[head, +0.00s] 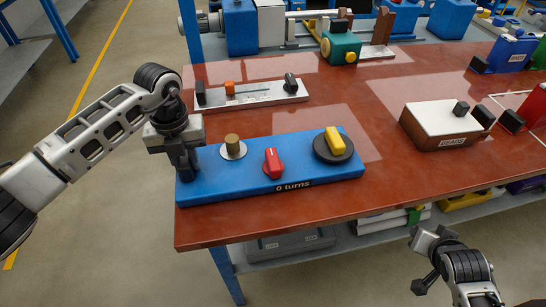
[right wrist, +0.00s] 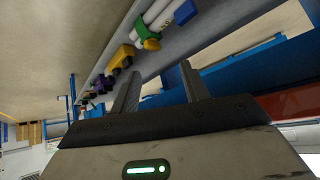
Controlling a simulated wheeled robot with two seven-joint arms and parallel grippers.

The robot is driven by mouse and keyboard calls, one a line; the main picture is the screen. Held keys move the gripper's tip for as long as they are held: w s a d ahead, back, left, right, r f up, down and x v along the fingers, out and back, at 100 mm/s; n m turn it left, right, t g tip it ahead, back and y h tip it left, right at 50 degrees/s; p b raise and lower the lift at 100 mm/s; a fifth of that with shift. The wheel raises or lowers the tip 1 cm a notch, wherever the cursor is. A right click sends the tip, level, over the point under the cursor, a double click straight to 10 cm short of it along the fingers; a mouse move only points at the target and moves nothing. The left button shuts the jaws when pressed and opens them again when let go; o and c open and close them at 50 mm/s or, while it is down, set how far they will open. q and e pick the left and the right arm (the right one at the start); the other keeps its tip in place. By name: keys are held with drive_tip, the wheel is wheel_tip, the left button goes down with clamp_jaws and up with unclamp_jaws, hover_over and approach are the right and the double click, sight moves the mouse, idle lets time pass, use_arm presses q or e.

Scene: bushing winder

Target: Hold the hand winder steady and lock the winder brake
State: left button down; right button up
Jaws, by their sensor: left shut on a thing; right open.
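The hand winder has a long blue base (head: 210,192) on the red-brown table, labelled "0 turns". It carries a brass cylinder (head: 232,140) on a white disc, a red knob (head: 272,162) with a pointer shape, and a yellow bar (head: 335,140) on a black disc. No part is labelled as the brake. My left gripper (head: 184,172) points down and is shut at the base's left end; its fingers hide what they grip. My right gripper (head: 427,243) is open and empty, off the table's front edge at lower right. Its fingers (right wrist: 160,88) stand apart in the right wrist view.
A grey plate (head: 250,94) with black and orange knobs lies behind the winder. A white-topped box labelled "BEADS" (head: 443,125) stands to the right. A green device (head: 340,48) is at the back. Table room is clear between winder and box. A shelf (head: 350,239) runs below the table.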

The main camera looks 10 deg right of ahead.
drive_tip(key=s+d+r+m+g+h, duration=0.25)
drive_tip(key=s+d+m, duration=0.25)
drive_tip(key=d, duration=0.4)
drive_tip(key=w+d+r+t, duration=0.2)
drive_tip(key=w+r+t, duration=0.4)
drive_tip(key=w+r, duration=0.3)
drive_tip(key=w+a+r+n+t+y, duration=0.3)
drive_tip(key=w+a+r+t, duration=0.25)
drive_tip(key=a+r, duration=0.5)
drive_tip(key=w+a+r+n+t+y, duration=0.3)
drive_tip(key=w+a+r+t, duration=0.3)
drive_tip(key=r, duration=0.7)
drive_tip(key=n+g+y, duration=0.8)
drive_tip(key=n, duration=1.5)
hover_over(273, 160)
drive_tip(key=s+d, duration=0.2)
drive_tip(key=s, duration=0.1)
wheel_tip(273, 160, down, 10)
drive_tip(key=s+a+f+n+h, duration=0.2)
drive_tip(key=s+f+n+h, duration=0.5)
drive_tip(key=n, duration=1.3)
drive_tip(key=shift+g, duration=0.3)
drive_tip(key=x, duration=1.1)
drive_tip(key=shift+w+d+f, duration=0.1)
drive_tip(key=shift+w+f, duration=0.1)
drive_tip(key=shift+f, duration=0.05)
